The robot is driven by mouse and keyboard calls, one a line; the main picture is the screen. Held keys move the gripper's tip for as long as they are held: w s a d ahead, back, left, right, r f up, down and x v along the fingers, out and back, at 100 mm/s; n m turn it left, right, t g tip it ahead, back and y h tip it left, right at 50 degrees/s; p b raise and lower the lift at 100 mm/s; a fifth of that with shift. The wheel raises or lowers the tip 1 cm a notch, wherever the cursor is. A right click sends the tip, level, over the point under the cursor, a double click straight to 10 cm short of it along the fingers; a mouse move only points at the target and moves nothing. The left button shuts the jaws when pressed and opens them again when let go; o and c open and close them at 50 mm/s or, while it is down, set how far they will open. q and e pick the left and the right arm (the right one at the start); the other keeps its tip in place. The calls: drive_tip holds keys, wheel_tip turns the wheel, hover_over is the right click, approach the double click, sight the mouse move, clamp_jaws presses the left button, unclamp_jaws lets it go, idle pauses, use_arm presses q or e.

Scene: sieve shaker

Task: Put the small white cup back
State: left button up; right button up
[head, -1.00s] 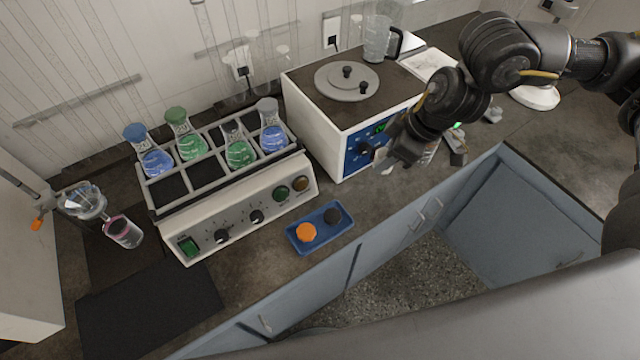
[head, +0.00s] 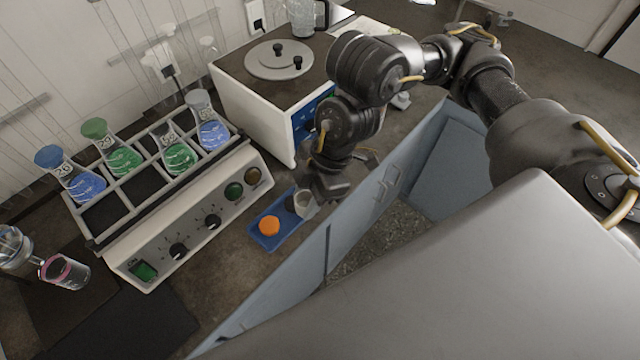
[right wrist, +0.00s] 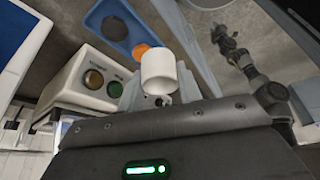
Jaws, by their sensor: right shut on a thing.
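The small white cup (head: 305,205) is in my right gripper (head: 318,194), at the right end of the blue tray (head: 262,240). In the right wrist view the cup (right wrist: 159,73) is in front of the gripper, and the tray (right wrist: 117,20) is beyond it. I cannot tell whether the cup touches the tray. An orange cap (head: 269,226) lies in the tray, with a dark round piece (head: 291,202) partly hidden by the cup. A dark arm of mine also shows in the right wrist view; its gripper end (right wrist: 226,40) is too small to read.
A shaker (head: 190,225) with several flasks of blue and green liquid stands left of the tray. A white box-shaped machine (head: 250,110) with a round lid is behind it. The counter's front edge and blue cabinets are close to the tray.

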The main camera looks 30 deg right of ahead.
drive_tip(key=w+d+f, duration=0.2)
drive_tip(key=w+f, duration=0.1)
drive_tip(key=w+d+f+b, duration=0.1)
drive_tip(key=w+d+f, duration=0.2)
drive_tip(key=w, duration=0.1)
drive_tip(key=w+d+f, duration=0.3)
drive_tip(key=shift+w+d+f, duration=0.1)
drive_tip(key=shift+w, duration=0.05)
drive_tip(key=shift+w+d+f, duration=0.15)
drive_tip(key=shift+f, duration=1.65)
drive_tip(key=shift+f, duration=0.15)
drive_tip(key=o, duration=1)
drive_tip(key=shift+c, duration=0.2)
